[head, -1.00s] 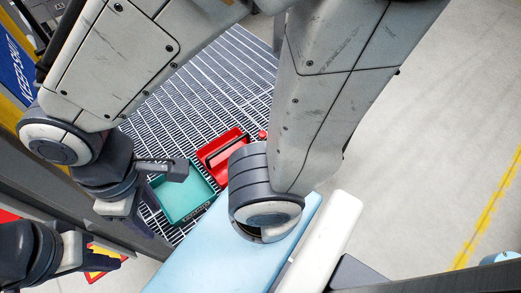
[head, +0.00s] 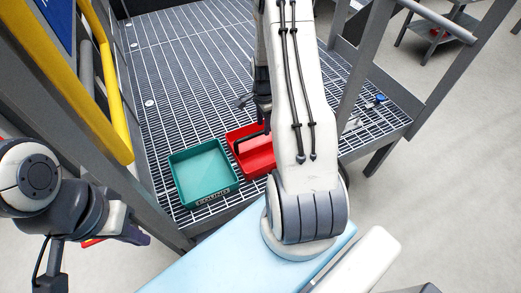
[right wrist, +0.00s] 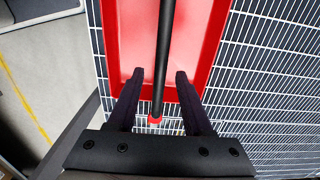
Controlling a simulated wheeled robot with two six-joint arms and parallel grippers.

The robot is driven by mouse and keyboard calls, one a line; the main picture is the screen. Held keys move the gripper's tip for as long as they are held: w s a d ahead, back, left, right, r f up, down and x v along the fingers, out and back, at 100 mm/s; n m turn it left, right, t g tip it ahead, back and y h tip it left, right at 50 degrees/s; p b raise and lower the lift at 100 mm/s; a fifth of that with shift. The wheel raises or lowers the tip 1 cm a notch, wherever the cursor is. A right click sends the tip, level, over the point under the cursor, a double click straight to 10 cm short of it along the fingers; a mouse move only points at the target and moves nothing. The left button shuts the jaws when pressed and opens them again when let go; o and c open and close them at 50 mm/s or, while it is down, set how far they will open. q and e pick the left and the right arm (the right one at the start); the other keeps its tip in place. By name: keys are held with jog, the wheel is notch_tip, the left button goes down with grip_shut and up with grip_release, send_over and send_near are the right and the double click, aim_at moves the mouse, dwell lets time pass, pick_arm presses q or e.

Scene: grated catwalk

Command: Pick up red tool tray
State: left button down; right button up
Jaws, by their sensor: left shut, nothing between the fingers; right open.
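The red tool tray (head: 262,160) sits on the grated catwalk, with a black bar handle (head: 243,146) along it. In the right wrist view the tray (right wrist: 205,45) lies below the fingers, and its handle (right wrist: 165,60) runs between them in the picture. My right gripper (right wrist: 159,74) is open over one end of the tray; whether the fingers reach down to the handle's height I cannot tell. In the head view my right arm hides part of the tray's right side. My left gripper (head: 137,230) is shut and empty at the lower left, away from the tray.
A teal tray (head: 204,172) stands close to the left of the red tray. A yellow handrail (head: 105,90) and grey posts edge the catwalk on the left. Small items (head: 375,101) lie on the grating at the right. The grating (head: 180,80) behind the trays is clear.

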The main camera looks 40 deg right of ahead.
aim_at(263, 144)
notch_tip(263, 144, down, 10)
jog(key=shift+f+b, duration=0.1)
jog(key=shift+b, duration=0.45)
grip_shut()
jog(key=shift+w+d, duration=0.1)
dwell(1.2)
